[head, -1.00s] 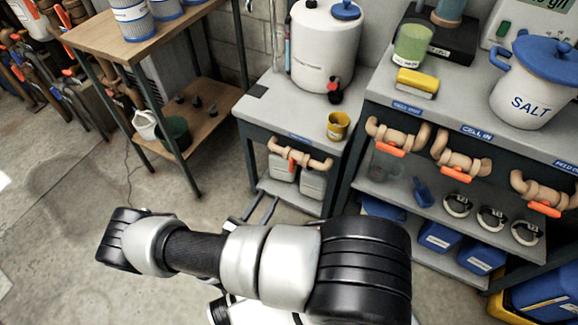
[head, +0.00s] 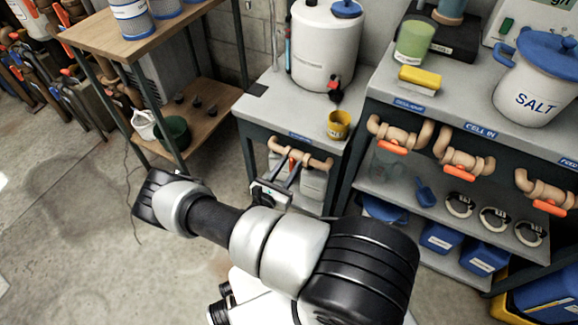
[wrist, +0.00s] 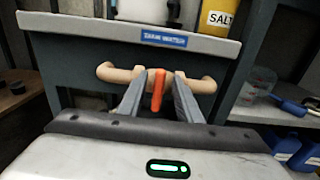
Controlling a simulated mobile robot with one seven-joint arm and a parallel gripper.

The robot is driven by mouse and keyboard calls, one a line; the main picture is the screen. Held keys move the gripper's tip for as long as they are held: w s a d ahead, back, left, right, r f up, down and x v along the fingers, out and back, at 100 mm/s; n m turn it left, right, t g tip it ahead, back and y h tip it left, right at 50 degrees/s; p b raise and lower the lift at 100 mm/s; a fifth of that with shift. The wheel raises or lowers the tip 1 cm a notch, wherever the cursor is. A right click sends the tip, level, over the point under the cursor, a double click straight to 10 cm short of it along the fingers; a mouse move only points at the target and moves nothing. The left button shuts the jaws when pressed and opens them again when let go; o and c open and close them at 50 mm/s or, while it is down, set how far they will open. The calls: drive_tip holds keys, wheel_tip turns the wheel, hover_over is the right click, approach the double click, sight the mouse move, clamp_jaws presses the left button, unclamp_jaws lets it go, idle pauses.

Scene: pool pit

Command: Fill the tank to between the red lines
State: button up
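The white tank (head: 325,48) with a blue cap stands on the grey bench in the head view. A thin gauge tube with blue and red parts (head: 287,52) is at its left; the water level and red lines cannot be made out. Below the bench top is a tan pipe valve (head: 316,162) with an orange handle (head: 284,158); in the wrist view the handle (wrist: 158,92) points toward me. My gripper (head: 282,168) is open, its fingers (wrist: 160,76) on either side of the handle. I cannot tell whether they touch it.
A yellow cup (head: 338,125) stands on the bench below the tank's red-and-black tap (head: 334,87). The bench at right carries a SALT crock (head: 538,85) and several more orange-handled valves (head: 463,160). A wooden shelf unit (head: 195,120) is at left. Concrete floor is clear at lower left.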

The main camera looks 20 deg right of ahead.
drive_tip(key=shift+c, duration=0.2)
clamp_jaws()
drive_tip(key=shift+w+a+f+n+b, duration=0.15)
drive_tip(key=shift+n+b, duration=0.4)
drive_tip(key=shift+n, duration=1.05)
drive_tip(key=shift+o, duration=0.2)
unclamp_jaws()
drive_tip(key=shift+a, duration=0.15)
